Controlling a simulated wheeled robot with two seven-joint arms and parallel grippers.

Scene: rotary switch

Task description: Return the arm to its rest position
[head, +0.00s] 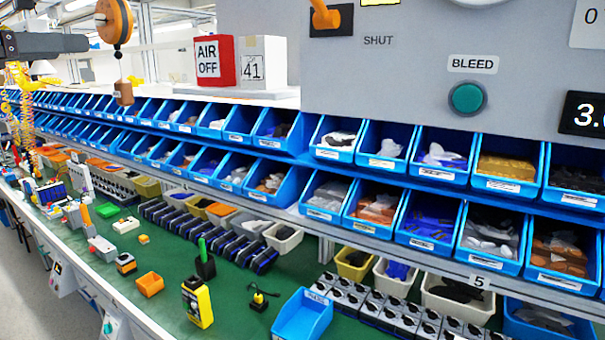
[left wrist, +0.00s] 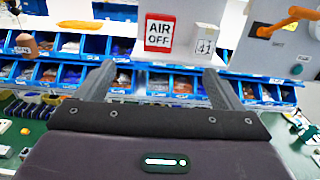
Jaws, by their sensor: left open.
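The rotary switch has an orange handle (head: 325,15) on a dark plate on the grey panel (head: 400,75), above the word SHUT. The head view cuts off its top. In the left wrist view the orange handle (left wrist: 290,22) slants up to the right, at the upper right. My left gripper (head: 68,42) is at the upper left of the head view, well left of the switch and apart from it. In the left wrist view my left gripper (left wrist: 160,82) has its two fingers wide apart with nothing between them. My right gripper is not in view.
A teal BLEED button (head: 467,98) is on the panel. A red AIR OFF box (head: 214,61) and a white 41 box (head: 262,62) stand on a shelf. An orange pulley with a hanging weight (head: 123,92) is near my left gripper. Blue bins line the racks above the green bench (head: 235,298).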

